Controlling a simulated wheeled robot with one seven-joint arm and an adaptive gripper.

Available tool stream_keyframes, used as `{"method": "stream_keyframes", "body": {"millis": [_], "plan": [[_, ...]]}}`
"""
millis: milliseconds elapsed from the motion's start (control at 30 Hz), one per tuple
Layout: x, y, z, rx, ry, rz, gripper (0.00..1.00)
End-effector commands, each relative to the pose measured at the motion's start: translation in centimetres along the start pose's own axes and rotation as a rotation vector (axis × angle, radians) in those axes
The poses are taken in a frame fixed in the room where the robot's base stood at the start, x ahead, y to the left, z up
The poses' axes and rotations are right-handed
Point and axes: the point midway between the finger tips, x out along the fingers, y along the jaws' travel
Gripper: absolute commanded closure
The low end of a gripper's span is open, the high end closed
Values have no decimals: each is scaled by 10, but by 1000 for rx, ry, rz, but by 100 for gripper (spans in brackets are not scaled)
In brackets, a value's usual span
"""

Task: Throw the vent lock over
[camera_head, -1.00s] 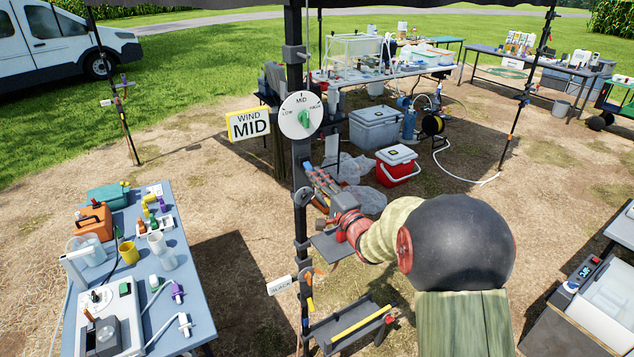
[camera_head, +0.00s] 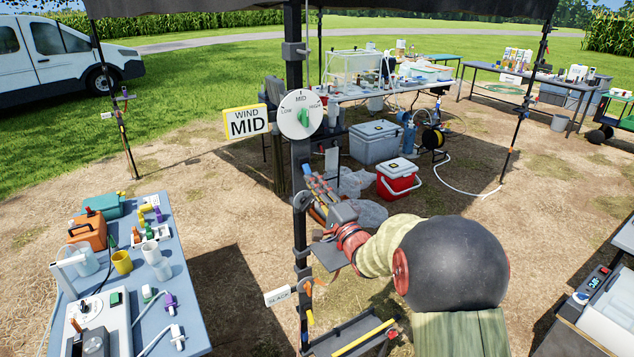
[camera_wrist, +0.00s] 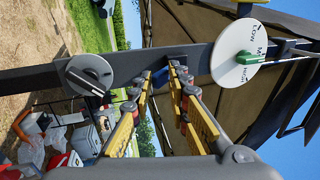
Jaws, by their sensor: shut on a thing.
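A dark upright post (camera_head: 300,165) stands before me. It carries a white dial (camera_head: 300,115) marked LOW, MID and HIGH, with its green pointer at MID. My gripper (camera_head: 311,180) is at the post below this dial. In the wrist view, my gripper (camera_wrist: 167,68) has its yellow-sided fingers closed in at the post around a small blue piece (camera_wrist: 158,80), perhaps the vent lock's handle. The fingers hide most of it. A grey round knob with a lever (camera_wrist: 88,76) sits on the post beside the fingers, apart from them.
A yellow-edged WIND MID sign (camera_head: 246,122) hangs left of the dial. A SLACK tag (camera_head: 278,296) is lower on the post. A red cooler (camera_head: 397,180) and grey cooler (camera_head: 375,142) stand behind on open ground.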

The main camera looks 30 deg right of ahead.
Motion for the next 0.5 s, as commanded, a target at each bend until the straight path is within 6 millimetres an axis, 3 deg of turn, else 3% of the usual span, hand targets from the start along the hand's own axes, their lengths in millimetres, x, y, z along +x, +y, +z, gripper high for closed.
{"method": "stream_keyframes", "body": {"millis": [500], "plan": [[9,16,0,-2,-1,-106,97]]}}
